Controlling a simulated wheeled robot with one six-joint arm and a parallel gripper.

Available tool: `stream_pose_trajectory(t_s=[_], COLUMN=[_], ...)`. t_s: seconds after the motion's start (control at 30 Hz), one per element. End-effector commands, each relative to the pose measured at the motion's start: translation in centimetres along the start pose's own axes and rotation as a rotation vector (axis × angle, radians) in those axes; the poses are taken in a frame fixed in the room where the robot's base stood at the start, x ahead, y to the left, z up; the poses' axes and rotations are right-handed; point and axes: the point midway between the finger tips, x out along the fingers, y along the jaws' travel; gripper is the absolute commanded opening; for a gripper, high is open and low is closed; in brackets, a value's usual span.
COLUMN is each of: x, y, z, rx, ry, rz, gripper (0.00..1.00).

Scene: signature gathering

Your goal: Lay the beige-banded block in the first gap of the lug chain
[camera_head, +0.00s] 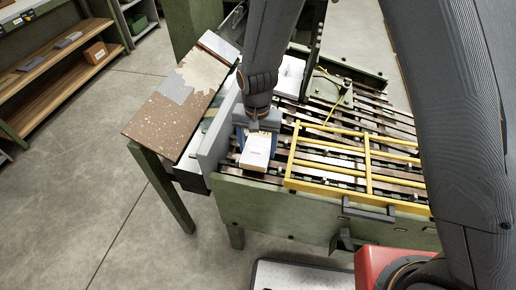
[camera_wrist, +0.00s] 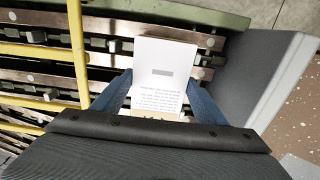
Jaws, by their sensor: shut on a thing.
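My gripper (camera_wrist: 160,100) is shut on a white block (camera_wrist: 163,60) with a beige band (camera_wrist: 150,113) at the end near the jaws. The blue fingers press on both sides of the block. In the head view the block (camera_head: 257,150) shows below my wrist, over the left end of the lug chain (camera_head: 330,150). The chain has dark slats with gaps between them, and the block's far end lies over slats in the wrist view. I cannot tell whether the block touches the chain. Part of the chain beneath it is hidden.
A yellow guard frame (camera_head: 368,165) stands over the chain to the right. A grey plate (camera_head: 212,140) stands close on the left. A sloping brown speckled board (camera_head: 165,125) lies beyond it. The green machine side (camera_head: 270,205) runs along the front.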

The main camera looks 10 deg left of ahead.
Motion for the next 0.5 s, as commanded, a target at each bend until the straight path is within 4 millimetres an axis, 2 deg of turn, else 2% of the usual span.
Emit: stream_pose_trajectory(t_s=[0.17, 0.5], x=[1.5, 1.7], y=[0.0, 0.0], z=[-0.1, -0.1], rx=[0.001, 0.001], ry=[0.001, 0.001], rz=[-0.001, -0.001], gripper=[0.37, 0.37])
